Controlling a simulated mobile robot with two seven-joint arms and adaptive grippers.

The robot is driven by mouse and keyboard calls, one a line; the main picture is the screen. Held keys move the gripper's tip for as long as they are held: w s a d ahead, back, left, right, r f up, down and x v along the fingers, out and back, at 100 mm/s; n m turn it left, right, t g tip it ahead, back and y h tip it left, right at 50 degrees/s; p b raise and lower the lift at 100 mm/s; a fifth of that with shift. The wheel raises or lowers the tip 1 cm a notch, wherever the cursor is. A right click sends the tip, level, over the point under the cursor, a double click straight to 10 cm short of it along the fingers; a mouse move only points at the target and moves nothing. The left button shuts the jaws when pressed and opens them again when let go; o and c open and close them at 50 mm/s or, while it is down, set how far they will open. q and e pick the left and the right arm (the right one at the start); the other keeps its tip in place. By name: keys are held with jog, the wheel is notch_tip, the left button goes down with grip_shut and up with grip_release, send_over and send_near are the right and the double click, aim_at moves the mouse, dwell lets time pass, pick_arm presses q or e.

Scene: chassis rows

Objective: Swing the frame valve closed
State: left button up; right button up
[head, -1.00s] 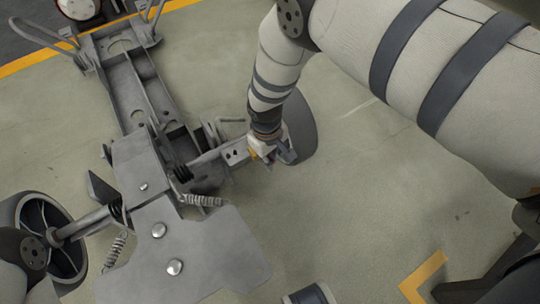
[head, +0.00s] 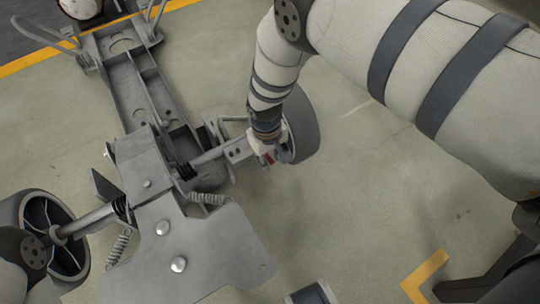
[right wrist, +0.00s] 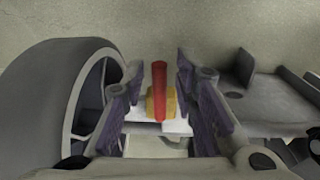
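The frame valve shows in the right wrist view as a red lever (right wrist: 159,88) over a yellow-brass body (right wrist: 169,104) on a pale plate. In the head view a small red part of the lever (head: 268,158) shows beside my right gripper (head: 276,156), at the chassis bracket near the wheel. In the wrist view my right gripper (right wrist: 160,72) is open. Its two dark fingers stand on either side of the lever, with a visible gap on each side. The wrist hides most of the valve in the head view. My left gripper is not in view.
A grey wheel (head: 303,125) stands close beside my right gripper. The grey chassis frame (head: 120,82) runs away to the upper left, with a flat plate (head: 200,250) nearer and another wheel (head: 45,232) at left.

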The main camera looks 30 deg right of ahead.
notch_tip(320, 180, up, 12)
jog(key=shift+a, duration=0.35)
jog(key=shift+s, duration=0.1)
dwell(0.4)
